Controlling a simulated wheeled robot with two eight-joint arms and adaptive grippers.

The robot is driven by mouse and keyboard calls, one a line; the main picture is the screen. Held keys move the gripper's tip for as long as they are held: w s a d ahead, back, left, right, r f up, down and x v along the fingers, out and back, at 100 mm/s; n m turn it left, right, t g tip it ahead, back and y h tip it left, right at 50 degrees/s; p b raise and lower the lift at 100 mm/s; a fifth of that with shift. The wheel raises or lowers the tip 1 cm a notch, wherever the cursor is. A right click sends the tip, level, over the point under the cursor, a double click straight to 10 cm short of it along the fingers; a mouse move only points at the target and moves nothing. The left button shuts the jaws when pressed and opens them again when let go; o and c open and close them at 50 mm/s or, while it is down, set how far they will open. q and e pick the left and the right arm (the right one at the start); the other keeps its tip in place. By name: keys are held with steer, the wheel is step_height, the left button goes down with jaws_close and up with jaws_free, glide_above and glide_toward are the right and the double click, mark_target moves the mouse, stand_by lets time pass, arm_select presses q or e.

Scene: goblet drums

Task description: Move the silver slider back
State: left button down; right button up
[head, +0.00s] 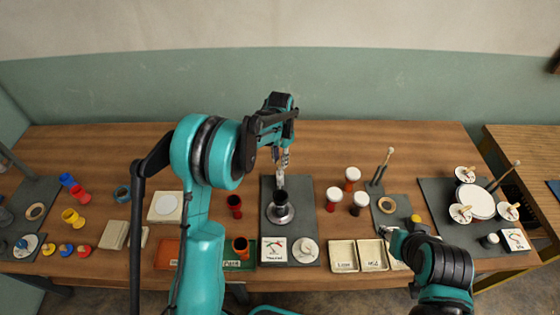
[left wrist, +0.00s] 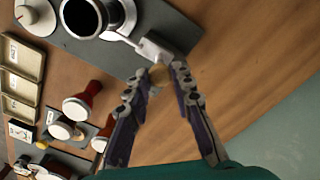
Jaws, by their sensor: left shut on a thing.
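The silver slider (left wrist: 153,48) is a small pale block on the dark grey board (left wrist: 190,25), joined by a thin light rod to the round fixture with the black cup (left wrist: 92,18). My left gripper (left wrist: 158,72) is shut on the slider's end, its two fingertips close together there. In the head view my left gripper (head: 281,162) reaches down at the far end of the board, behind the cup (head: 279,197) on its silver base; the slider is mostly hidden there. My right gripper (head: 388,233) is low at the right, by the trays; its jaws are too small to read.
White-topped red and dark drums (head: 352,174) stand right of the board. Labelled trays (head: 343,256) lie in front. The table's back strip (head: 360,133) is clear.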

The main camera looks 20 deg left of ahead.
arm_select(q)
steer(key=w, duration=0.2)
steer(key=w+a, duration=0.1)
steer(key=w, duration=0.1)
steer(key=shift+r, duration=0.1)
steer(key=c, duration=1.5)
jaws_free()
steer(key=shift+a, duration=0.1)
steer(key=shift+o, duration=1)
steer(key=shift+w, duration=0.1)
step_height(320, 180, up, 12)
